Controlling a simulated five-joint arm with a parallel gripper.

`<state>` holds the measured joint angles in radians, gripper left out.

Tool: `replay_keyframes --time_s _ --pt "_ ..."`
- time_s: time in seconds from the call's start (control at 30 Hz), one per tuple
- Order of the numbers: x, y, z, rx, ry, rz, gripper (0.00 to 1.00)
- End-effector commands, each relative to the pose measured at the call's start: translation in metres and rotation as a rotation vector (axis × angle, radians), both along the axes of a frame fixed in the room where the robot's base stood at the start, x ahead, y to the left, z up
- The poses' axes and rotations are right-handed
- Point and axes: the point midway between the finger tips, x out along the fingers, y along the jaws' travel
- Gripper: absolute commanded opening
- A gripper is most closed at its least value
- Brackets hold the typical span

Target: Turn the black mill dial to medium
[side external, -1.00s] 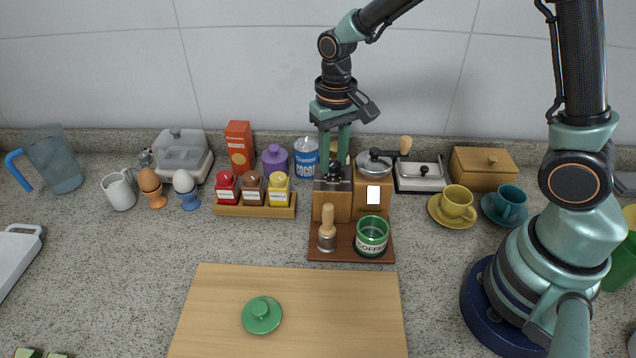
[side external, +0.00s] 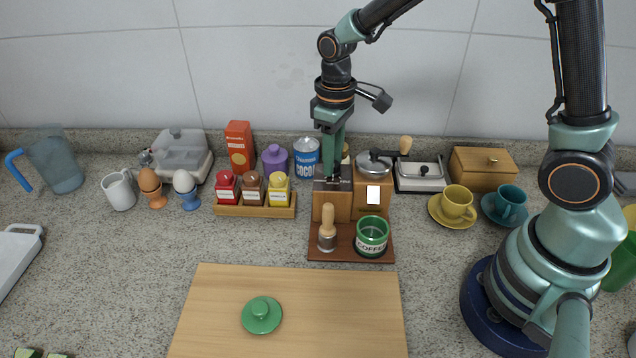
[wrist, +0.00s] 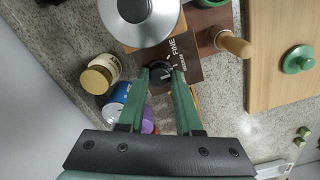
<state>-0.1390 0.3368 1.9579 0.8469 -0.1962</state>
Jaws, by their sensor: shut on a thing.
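The black mill dial (wrist: 160,72) sits on top of a dark brown plate on the wooden mill box (side external: 337,203), left of the taller mill with the metal dome. In the wrist view, my gripper (wrist: 163,77) points down with its two green fingers on either side of the dial, shut on it. In the side view my gripper (side external: 332,176) covers most of the dial. The lettering "FINE" (wrist: 175,46) and a smaller word show on the plate beside the dial. The dial's pointer is too small to read.
The domed mill (side external: 372,190) stands close on the right. The cocoa can (side external: 306,157) and spice jars (side external: 252,190) are left. The cutting board (side external: 290,320) holds a green lid (side external: 262,315).

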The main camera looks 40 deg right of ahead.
Motion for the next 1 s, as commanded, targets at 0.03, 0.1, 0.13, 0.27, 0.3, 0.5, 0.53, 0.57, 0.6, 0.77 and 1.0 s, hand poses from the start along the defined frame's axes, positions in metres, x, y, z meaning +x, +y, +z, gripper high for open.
replay_keyframes --time_s 0.03,0.1,0.13,0.27,0.3,0.5,0.53,0.57,0.6,0.77,1.0 --pt "0.0 0.0 0.002 0.0 0.0 0.003 0.0" --pt "0.0 0.0 0.002 0.0 0.0 0.004 0.0" --pt "0.0 0.0 0.002 0.0 0.0 0.004 0.0" --pt "0.0 0.0 0.002 0.0 0.0 0.003 0.0" --pt "0.0 0.0 0.002 0.0 0.0 0.003 0.0" --pt "0.0 0.0 0.001 0.0 0.0 0.002 0.46" --pt "0.0 0.0 0.001 0.0 0.0 0.002 0.46" --pt "0.0 0.0 0.001 0.0 0.0 0.002 0.46" --pt "0.0 0.0 0.001 0.0 0.0 0.002 0.46" --pt "0.0 0.0 0.003 0.0 -0.001 0.002 0.46" --pt "0.001 0.0 0.037 0.001 -0.007 0.002 0.46"
